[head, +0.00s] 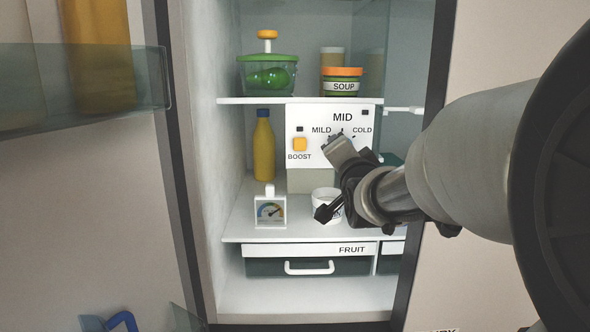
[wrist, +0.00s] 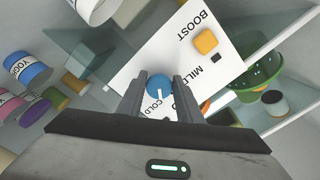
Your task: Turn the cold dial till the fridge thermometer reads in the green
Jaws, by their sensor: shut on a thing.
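The white control panel (head: 306,120) hangs under the upper fridge shelf, marked MILD, MID and COLD, with an orange BOOST button (head: 300,144). In the wrist view the cold dial (wrist: 160,84) is a blue knob with a white pointer line, between my fingers. The line points down the picture, close by the COLD word. My gripper (head: 340,147) is shut on the dial and hides it in the head view; it also shows in the wrist view (wrist: 160,92). The thermometer (head: 270,211) stands upright on the middle shelf; its needle is too small to read surely.
A yellow bottle (head: 264,146) stands left of the panel. A white cup (head: 325,204) is below my gripper. A green-lidded container (head: 268,75) and soup tub (head: 342,82) are on the upper shelf. The fruit drawer (head: 307,260) is below. The open door is at left.

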